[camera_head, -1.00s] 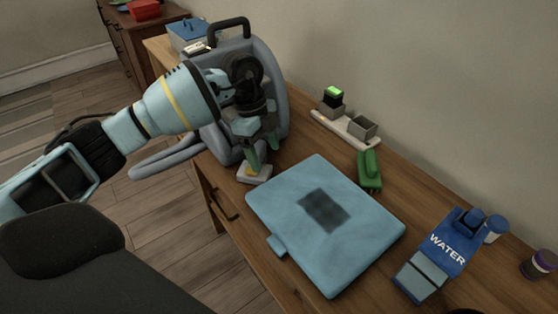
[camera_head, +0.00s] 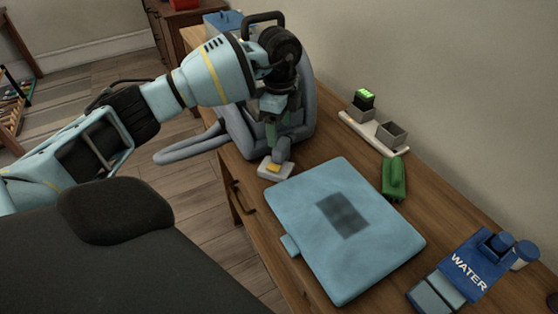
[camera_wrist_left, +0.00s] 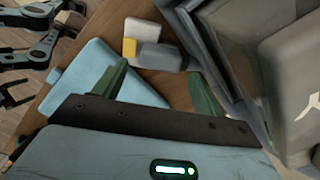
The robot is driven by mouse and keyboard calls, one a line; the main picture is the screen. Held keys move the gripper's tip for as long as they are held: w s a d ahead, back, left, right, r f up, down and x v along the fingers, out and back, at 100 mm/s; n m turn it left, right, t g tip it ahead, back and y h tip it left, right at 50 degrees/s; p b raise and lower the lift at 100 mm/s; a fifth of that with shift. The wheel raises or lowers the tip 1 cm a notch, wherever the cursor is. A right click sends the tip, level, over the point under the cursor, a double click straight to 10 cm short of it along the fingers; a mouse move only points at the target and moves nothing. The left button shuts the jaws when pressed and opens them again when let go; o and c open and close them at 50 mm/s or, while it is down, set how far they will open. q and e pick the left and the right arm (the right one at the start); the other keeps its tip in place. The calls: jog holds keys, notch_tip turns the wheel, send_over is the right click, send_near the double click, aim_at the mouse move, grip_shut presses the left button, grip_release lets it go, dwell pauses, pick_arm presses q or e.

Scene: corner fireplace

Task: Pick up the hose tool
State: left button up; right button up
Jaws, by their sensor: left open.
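A small grey and white piece with a yellow part, which I take for the hose tool (camera_head: 275,169), stands on the wooden desk beside the grey hose machine (camera_head: 311,110). It also shows in the left wrist view (camera_wrist_left: 150,47), just beyond the fingertips. My left gripper (camera_head: 279,128) is above it, in front of the machine. Its green fingers are apart and empty in the left wrist view (camera_wrist_left: 160,80). The arm hides part of the machine. My right gripper is not in view.
A light blue flat case (camera_head: 350,255) lies close in front of the tool. A green object (camera_head: 395,180), a grey two-slot holder (camera_head: 375,131) and a blue WATER container (camera_head: 474,268) stand along the wall side. The machine's grey hose (camera_head: 187,150) sticks out past the desk edge.

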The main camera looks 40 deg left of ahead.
aim_at(282, 143)
pick_arm(q)
jog(key=f, duration=0.4)
jog(key=shift+w+d+f, duration=0.15)
jog(key=shift+d+f, duration=0.05)
jog(key=shift+f, duration=0.05)
jog(key=c, duration=1.2)
jog(key=shift+r, duration=0.1)
notch_tip(282, 143, up, 10)
